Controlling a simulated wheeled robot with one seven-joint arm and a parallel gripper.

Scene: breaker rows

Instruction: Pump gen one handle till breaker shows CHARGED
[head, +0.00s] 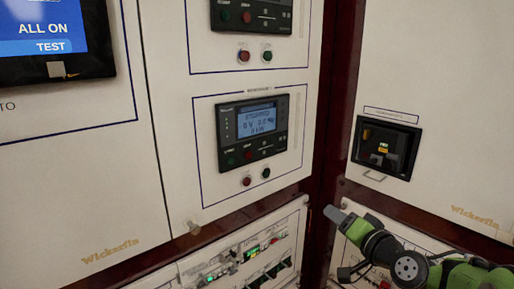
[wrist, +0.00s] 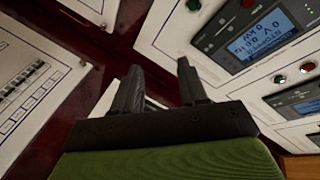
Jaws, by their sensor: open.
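A breaker (head: 384,147) sits in a black-framed window on the right cabinet, with small yellow and green marks inside. Its label and its charge flag are too small to read, and I cannot make out a pump handle. A silver pull (head: 374,176) shows at its lower left. My gripper (head: 333,213) is below and left of this breaker, apart from it, near the dark red corner between cabinets. In the wrist view my gripper (wrist: 157,85) shows two dark fingers spread apart with nothing between them.
A generator controller (head: 252,134) with a lit screen is on the middle cabinet, another above it. A touch screen (head: 50,40) is at upper left. Rows of small breakers (head: 250,255) line the lower panel. A dark red post (head: 335,110) stands in the corner.

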